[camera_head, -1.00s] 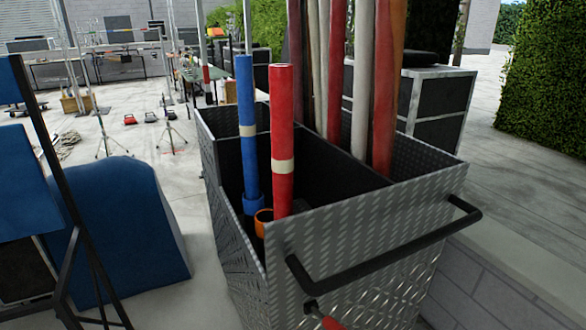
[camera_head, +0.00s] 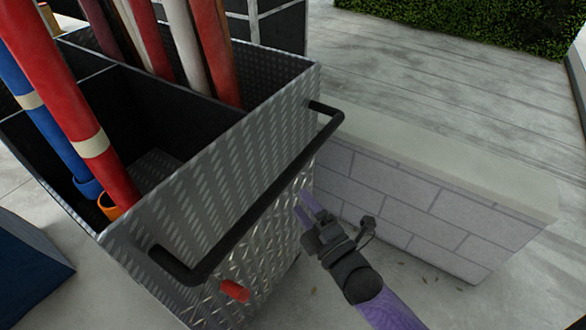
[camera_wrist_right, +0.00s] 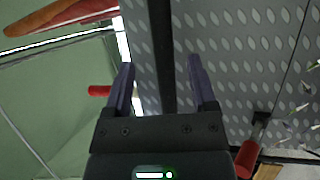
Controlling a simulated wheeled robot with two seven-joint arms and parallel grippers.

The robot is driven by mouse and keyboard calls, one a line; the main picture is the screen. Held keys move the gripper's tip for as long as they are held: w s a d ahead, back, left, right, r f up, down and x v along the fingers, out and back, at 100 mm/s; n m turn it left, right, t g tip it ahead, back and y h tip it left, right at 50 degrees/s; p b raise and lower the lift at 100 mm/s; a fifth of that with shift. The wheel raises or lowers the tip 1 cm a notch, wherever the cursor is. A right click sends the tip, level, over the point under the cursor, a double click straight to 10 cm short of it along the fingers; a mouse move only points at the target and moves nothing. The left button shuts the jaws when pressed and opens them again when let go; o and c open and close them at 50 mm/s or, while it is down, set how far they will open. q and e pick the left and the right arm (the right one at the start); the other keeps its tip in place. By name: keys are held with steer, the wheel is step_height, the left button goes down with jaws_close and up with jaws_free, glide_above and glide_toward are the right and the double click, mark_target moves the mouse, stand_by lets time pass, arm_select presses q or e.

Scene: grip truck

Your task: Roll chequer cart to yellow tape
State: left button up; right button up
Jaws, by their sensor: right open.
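The chequer cart (camera_head: 222,165) is a grey tread-plate box with dark compartments, filling the left half of the head view. Its black bar handle (camera_head: 268,200) runs along the near side. My right gripper (camera_head: 304,203) is open beside that side, just right of the handle. In the right wrist view, its fingers (camera_wrist_right: 161,62) point at the chequer plate (camera_wrist_right: 230,40), and a dark bar (camera_wrist_right: 160,25) shows between them; I cannot tell how close it is. My left gripper is out of view. No yellow tape is visible.
Red (camera_head: 75,110) and blue (camera_head: 38,110) rolls and several long tubes stand in the cart. A red grip (camera_head: 234,291) sticks out below the handle. A low pale block wall (camera_head: 420,205) stands right of the cart. A hedge (camera_head: 480,25) is behind.

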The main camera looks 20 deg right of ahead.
mark_target(283, 180)
steer(key=b+x, duration=0.1)
steer(key=x, duration=0.6)
steer(key=shift+w+a+f, duration=0.15)
steer(key=shift+w, duration=0.1)
jaws_close()
stand_by(1.0)
